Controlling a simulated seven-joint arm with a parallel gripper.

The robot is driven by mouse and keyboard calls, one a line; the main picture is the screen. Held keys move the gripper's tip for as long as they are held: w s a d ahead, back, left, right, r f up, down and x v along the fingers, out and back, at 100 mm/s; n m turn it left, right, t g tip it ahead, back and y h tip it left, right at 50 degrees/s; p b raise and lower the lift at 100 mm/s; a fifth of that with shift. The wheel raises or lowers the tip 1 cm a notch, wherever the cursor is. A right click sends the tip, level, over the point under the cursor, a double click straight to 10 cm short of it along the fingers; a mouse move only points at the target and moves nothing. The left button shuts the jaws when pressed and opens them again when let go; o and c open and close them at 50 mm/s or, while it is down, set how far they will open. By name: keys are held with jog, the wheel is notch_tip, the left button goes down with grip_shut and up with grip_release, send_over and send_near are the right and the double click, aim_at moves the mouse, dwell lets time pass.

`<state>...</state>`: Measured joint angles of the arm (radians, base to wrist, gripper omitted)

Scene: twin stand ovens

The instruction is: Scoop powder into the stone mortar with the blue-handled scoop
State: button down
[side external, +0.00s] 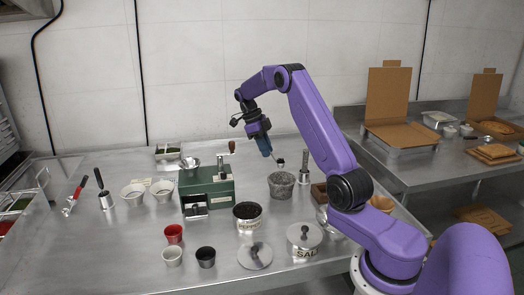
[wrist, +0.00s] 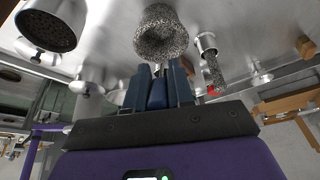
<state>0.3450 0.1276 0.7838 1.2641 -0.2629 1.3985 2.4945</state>
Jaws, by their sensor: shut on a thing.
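My gripper (side external: 259,132) is shut on the blue handle of the scoop (side external: 265,147), held in the air above the bench. The scoop's small dark bowl (side external: 279,162) hangs just above the stone mortar (side external: 281,185), apart from it; I cannot tell whether it carries powder. The mortar is speckled grey and stands upright. In the wrist view, the mortar (wrist: 161,36) lies beyond my fingertips (wrist: 158,78), and the blue handle (wrist: 158,95) shows between the fingers. The scoop's bowl is not clear there. An open pot of dark powder (side external: 248,224) stands in front and left of the mortar.
A metal-handled tool (side external: 305,168) stands upright right of the mortar. A lidded salt pot (side external: 304,240) and loose lid (side external: 255,256) lie in front. A green hand-cranked machine (side external: 207,190) stands left. Small cups (side external: 173,256) sit front left.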

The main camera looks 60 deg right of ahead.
jog(key=shift+f, duration=1.85)
jog(key=shift+s+d+r+t+y, duration=0.1)
jog(key=shift+s+r+t+y, duration=0.1)
jog(key=shift+s+r+t, duration=0.35)
jog(key=shift+s+d+r+t+y, duration=0.1)
jog(key=shift+s+r+t+y, duration=0.15)
jog(key=shift+t, duration=0.6)
jog(key=shift+s+d+r+t+y, duration=0.2)
jog(key=shift+s+t, duration=0.15)
jog(key=shift+t, duration=0.25)
jog(key=shift+s+d+r+t+y, duration=0.15)
jog(key=shift+s+t, duration=0.2)
jog(key=shift+t, duration=0.25)
jog(key=shift+s+d+r+t+y, duration=0.2)
jog(key=shift+s+t, duration=0.5)
jog(key=shift+t, duration=0.25)
jog(key=shift+s+d+r+t+y, duration=0.1)
jog(key=shift+s+r+t+y, duration=0.1)
jog(key=shift+s+t, duration=0.65)
jog(key=s+d+f+t+y, duration=0.1)
jog(key=s+f+t+y, duration=0.1)
jog(key=s+t, duration=0.4)
jog(key=shift+d+t, duration=0.25)
jog(key=shift+t, duration=1.15)
jog(key=shift+s+f+t+y, duration=0.1)
jog(key=shift+t+y, duration=0.2)
